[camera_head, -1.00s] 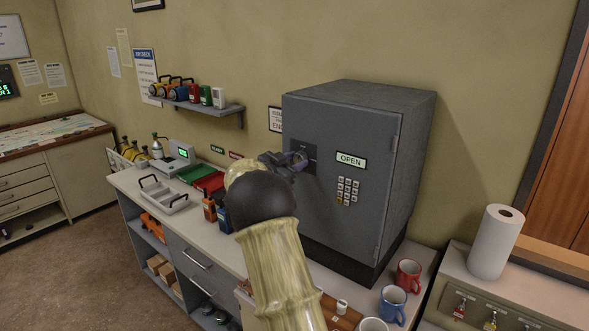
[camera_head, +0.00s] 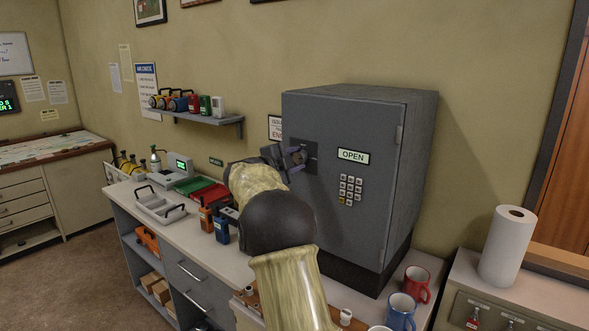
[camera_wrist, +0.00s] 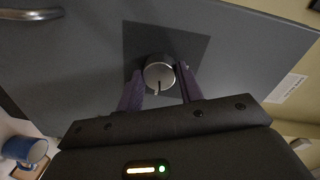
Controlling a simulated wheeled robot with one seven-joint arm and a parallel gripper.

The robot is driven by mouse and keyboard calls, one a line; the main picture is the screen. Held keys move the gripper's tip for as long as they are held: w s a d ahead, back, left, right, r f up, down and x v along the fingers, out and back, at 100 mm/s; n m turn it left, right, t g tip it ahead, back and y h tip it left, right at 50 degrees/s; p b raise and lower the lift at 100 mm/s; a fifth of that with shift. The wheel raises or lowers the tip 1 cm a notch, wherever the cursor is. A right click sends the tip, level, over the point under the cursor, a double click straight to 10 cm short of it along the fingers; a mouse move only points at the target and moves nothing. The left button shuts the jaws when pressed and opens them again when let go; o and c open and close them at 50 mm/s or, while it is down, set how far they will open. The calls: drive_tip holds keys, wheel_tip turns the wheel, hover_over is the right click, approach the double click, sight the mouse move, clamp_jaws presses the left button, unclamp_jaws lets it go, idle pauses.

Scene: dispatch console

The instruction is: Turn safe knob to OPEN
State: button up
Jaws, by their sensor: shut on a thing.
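The grey safe (camera_head: 335,215) stands on the counter at the right. Its round knob (camera_wrist: 159,73) sits on a dark square plate (camera_wrist: 190,48) on the door; a pale mark on the knob points towards the bottom of the wrist view. My gripper (camera_wrist: 160,79) is shut on the knob, with one purple finger on each side. In the head view my gripper (camera_head: 297,159) is at the door's upper left and covers much of the knob. A lit OPEN sign (camera_head: 353,156) is to the right of the knob. The safe door looks closed.
A keypad (camera_head: 350,190) is below the sign. A red mug (camera_head: 416,284) and a blue mug (camera_head: 401,311) stand at the counter's right end. Orange and blue radios (camera_head: 221,230) stand close to my arm. A shelf (camera_head: 200,116) with several coloured items hangs behind.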

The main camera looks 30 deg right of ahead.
drive_tip(key=shift+m+b, duration=0.7)
drive_tip(key=shift+m, duration=0.3)
drive_tip(key=o, duration=1)
drive_tip(key=shift+a, duration=0.15)
drive_tip(key=b+v, duration=0.4)
drive_tip(key=v, duration=1.3)
drive_tip(key=shift+s, duration=0.1)
